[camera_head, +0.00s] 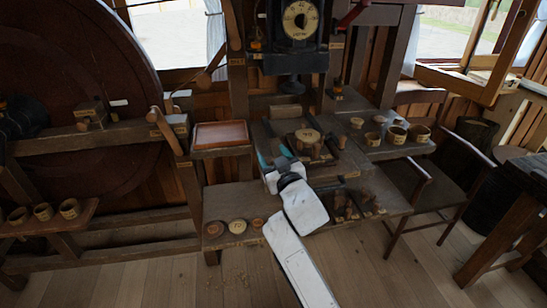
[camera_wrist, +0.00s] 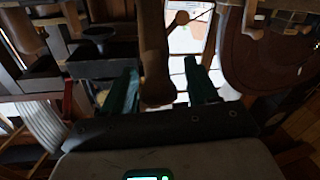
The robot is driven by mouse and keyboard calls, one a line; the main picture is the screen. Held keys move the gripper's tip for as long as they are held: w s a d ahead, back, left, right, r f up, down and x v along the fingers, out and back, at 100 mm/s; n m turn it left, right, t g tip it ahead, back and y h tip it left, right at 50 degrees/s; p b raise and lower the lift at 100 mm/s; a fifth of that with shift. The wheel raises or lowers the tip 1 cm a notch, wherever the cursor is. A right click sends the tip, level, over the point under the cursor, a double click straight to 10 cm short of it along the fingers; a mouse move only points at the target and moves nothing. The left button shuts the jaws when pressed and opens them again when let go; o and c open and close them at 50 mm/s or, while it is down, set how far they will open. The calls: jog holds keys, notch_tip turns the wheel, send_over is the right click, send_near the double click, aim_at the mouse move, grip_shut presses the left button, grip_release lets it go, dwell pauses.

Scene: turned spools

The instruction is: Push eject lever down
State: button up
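My gripper (camera_head: 274,157) is in the middle of the head view, over the front of the bench below the dial machine. Its two teal fingers stand apart with nothing held, and it also shows in the wrist view (camera_wrist: 161,92). A thick wooden lever handle (camera_head: 232,25) stands upright left of the dial. In the wrist view, which looks upside down, this handle (camera_wrist: 154,45) appears in the gap between the fingers; in the head view it is beyond and above them, apart. No label shows that it is the eject lever. Another wooden handle (camera_head: 155,115) slants at the left.
A red-brown tray (camera_head: 220,134) lies left of my gripper. Round spools (camera_head: 238,226) lie on the front shelf. A chair (camera_head: 435,190) stands right. Floor in front is clear.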

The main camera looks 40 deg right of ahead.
grip_shut()
dwell(0.3)
jog(key=shift+f, duration=0.15)
jog(key=b, duration=0.3)
jog(key=f+t+b, duration=0.1)
jog(key=b, duration=0.1)
jog(key=s+f+b, duration=0.1)
jog(key=b, duration=0.2)
jog(key=shift+a+f+h+b, duration=0.15)
jog(key=shift+a+h+b, duration=0.15)
jog(key=shift+a, duration=0.05)
jog(key=shift+s+a+f+n+t+h+b, duration=0.25)
jog(key=shift+f+t+b, duration=0.5)
jog(key=shift+b, duration=2.45)
jog(key=shift+s+a+f+n+t+h+b, duration=0.2)
jog(key=shift+f+t+b, duration=0.55)
jog(key=shift+b, duration=2.5)
jog(key=shift+s+a+f+n+t+h+b, duration=0.25)
jog(key=shift+f+t+b, duration=0.5)
jog(key=shift+b, duration=2.45)
jog(key=shift+d+f+g, duration=0.15)
jog(key=shift+f+g, duration=0.1)
